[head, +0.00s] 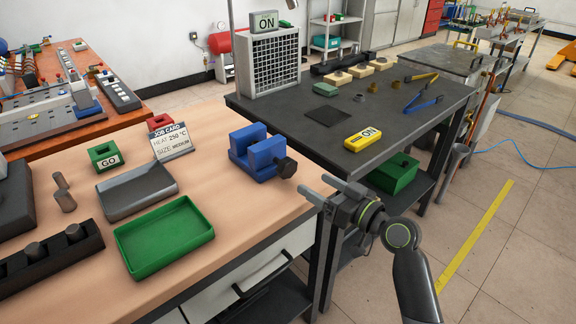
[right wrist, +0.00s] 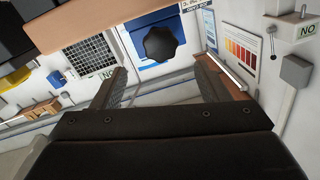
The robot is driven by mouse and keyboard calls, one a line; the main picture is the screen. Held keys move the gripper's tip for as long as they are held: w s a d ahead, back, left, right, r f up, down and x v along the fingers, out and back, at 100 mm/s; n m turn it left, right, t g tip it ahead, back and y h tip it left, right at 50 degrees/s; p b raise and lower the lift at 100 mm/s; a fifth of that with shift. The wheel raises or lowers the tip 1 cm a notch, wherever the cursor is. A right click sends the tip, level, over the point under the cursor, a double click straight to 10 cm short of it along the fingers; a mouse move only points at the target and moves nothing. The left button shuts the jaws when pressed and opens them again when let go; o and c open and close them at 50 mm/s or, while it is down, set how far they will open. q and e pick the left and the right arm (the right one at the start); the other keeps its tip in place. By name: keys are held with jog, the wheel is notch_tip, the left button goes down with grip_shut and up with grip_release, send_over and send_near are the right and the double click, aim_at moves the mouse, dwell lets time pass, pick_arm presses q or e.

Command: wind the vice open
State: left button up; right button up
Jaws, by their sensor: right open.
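The blue vice (head: 248,146) stands on the wooden bench near its right edge. A narrow gap shows between its two jaws, and I see nothing held there. Its dark knob (head: 286,167) faces my right side. My right gripper (head: 318,190) is open and empty, just off the bench edge, to the right of and nearer than the knob, apart from it. In the right wrist view, the lobed black knob (right wrist: 166,44) shows ahead, between and beyond the fingertips (right wrist: 160,76), with the blue vice (right wrist: 143,25) behind it. My left gripper is out of view.
A green tray (head: 165,238), a grey tray (head: 136,191), and a job card (head: 171,141) lie left of the vice. The bench top in front of the vice is clear.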

aim_at(290, 169)
jog(key=x, duration=1)
jog(key=shift+p, duration=0.3)
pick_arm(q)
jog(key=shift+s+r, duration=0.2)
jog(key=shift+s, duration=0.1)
pick_arm(e)
jog(key=shift+c, duration=0.5)
jog(key=c, duration=0.9)
jog(key=shift+f+b, duration=0.1)
jog(key=shift+b, duration=0.25)
jog(key=shift+n+b, duration=0.3)
jog(key=shift+n, duration=0.1)
jog(key=n+b, duration=0.2)
jog(key=b, duration=0.1)
jog(key=n+b, duration=0.3)
jog(key=b, duration=0.1)
jog(key=shift+a+n+h, duration=0.1)
jog(key=shift+n+h, duration=0.2)
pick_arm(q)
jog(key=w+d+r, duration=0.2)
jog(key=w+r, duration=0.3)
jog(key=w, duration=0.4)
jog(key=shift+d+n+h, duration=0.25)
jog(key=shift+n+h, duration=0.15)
pick_arm(e)
jog(key=shift+n, duration=0.3)
